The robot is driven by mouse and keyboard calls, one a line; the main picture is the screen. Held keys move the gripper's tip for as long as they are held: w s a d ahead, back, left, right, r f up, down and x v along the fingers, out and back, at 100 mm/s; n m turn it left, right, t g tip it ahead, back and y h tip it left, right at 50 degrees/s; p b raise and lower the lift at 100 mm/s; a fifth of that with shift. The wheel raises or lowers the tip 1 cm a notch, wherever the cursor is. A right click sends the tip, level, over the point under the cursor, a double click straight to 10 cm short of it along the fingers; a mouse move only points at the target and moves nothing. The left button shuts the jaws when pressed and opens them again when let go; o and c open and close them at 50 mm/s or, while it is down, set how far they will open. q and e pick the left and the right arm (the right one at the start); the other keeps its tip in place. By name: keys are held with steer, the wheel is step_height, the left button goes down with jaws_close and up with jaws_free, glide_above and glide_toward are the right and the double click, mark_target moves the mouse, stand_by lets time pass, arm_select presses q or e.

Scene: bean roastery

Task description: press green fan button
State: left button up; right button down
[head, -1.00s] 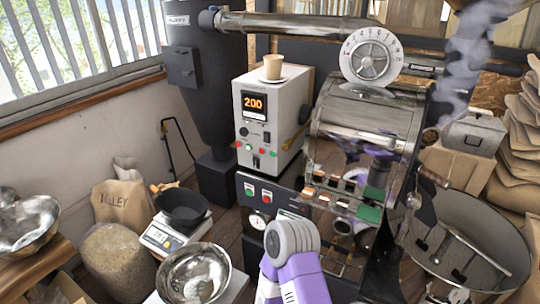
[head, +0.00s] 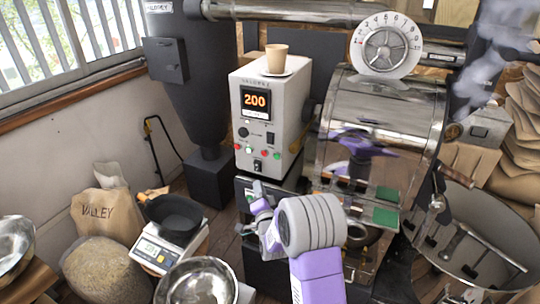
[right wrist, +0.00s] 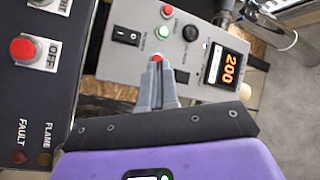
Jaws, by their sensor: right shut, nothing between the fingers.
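The white control box (head: 270,110) has a lit "200" display and a row of small buttons. A green button (head: 264,153) sits in that row, with a red one to its right; the green button also shows in the right wrist view (right wrist: 167,33). I cannot read which label marks the fan. My right gripper (head: 257,187) is shut and empty, in front of the lower dark panel and below the box in the head view. In the right wrist view its closed fingertips (right wrist: 157,68) overlap a red button (right wrist: 156,58); contact cannot be told. My left gripper is out of view.
The dark panel in the right wrist view carries a red OFF button (right wrist: 22,48) and FAULT and FLAME lamps. A paper cup (head: 276,58) stands on the box. The roaster drum (head: 375,110) is on the right, a scale with a black pan (head: 175,217) on the left.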

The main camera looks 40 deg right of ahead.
mark_target(277, 156)
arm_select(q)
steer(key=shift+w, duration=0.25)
arm_select(e)
steer(key=r, duration=0.1)
steer(key=d+r, duration=0.1)
steer(key=shift+w+d+r+m+t+h, duration=0.1)
steer(key=shift+r+m+t+h, duration=0.2)
steer(key=shift+r+m+t, duration=0.1)
steer(key=shift+w+d, duration=0.65)
steer(key=shift+d, duration=0.65)
steer(key=shift+w+d, duration=0.7)
steer(key=shift+d, duration=0.6)
steer(key=shift+w+d, duration=0.65)
steer(key=shift+d, duration=0.65)
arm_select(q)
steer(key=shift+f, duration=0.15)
arm_select(e)
steer(key=shift+f, duration=0.1)
